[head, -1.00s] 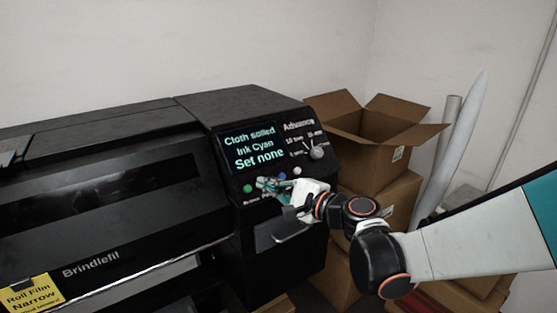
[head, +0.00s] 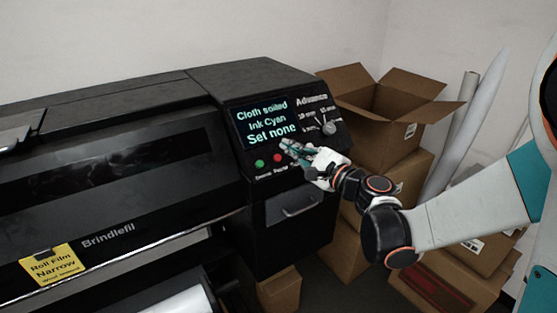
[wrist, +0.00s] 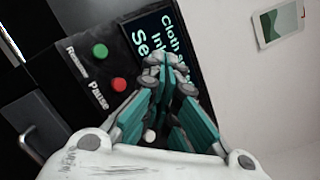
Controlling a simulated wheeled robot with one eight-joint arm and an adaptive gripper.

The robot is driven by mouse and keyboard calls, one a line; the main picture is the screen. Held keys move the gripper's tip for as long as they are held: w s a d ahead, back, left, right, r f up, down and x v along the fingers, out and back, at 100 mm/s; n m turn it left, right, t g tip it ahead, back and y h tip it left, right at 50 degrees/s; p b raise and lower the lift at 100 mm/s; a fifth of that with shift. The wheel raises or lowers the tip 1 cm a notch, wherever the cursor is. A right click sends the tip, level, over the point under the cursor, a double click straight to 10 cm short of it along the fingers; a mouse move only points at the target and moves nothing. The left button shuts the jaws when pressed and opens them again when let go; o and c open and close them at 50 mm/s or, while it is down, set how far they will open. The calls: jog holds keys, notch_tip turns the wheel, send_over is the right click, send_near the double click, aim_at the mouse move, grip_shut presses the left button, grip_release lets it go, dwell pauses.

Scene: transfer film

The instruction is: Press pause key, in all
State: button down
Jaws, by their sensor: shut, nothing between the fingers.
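The red pause key (head: 278,158) is on the printer's control panel, between the green key (head: 260,164) and my gripper. In the wrist view the red key (wrist: 119,85) sits above the label "Pause", with the green key (wrist: 100,50) beside it. My gripper (head: 287,146) is shut and empty. Its tips are close to the red key, on its upper right, near the screen's lower edge. In the wrist view the tips (wrist: 165,72) overlap the screen, right of the red key. I cannot tell whether they touch the panel. The fingers hide part of the key row.
The screen (head: 265,121) reads "Cloth soiled, Ink Cyan, Set none". An "Advance" knob (head: 329,128) is to its right. Below the keys is a drawer with a handle (head: 300,211). Cardboard boxes (head: 385,150) and white rolls (head: 468,130) stand at the right.

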aim_at(281, 157)
jog(key=shift+w+a+f+b, duration=0.45)
jog(key=shift+w+f+b, duration=0.1)
jog(key=shift+w+f, duration=0.25)
jog(key=shift+w+a+f+b, duration=0.5)
jog(key=shift+w+f+b, duration=0.1)
jog(key=shift+f, duration=0.25)
jog(key=shift+w+a+f+b, duration=0.45)
jog(key=shift+w+f+b, duration=0.15)
jog(key=shift+f, duration=0.25)
jog(key=shift+w, duration=0.1)
jog(key=shift+w+a+f+b, duration=0.15)
jog(key=shift+w+f+b, duration=0.05)
jog(key=shift+f+b, duration=0.1)
jog(key=shift+w+a+f+b, duration=0.15)
jog(key=shift+w+f+b, duration=0.1)
jog(key=shift+b, duration=0.15)
dwell(0.4)
dwell(0.3)
jog(key=shift+s+d+r+p, duration=0.35)
jog(key=shift+s+r, duration=0.15)
jog(key=shift+r, duration=0.1)
jog(key=s+d+r+p, duration=0.2)
jog(key=s+r, duration=0.1)
jog(key=shift+r, duration=0.3)
dwell(0.3)
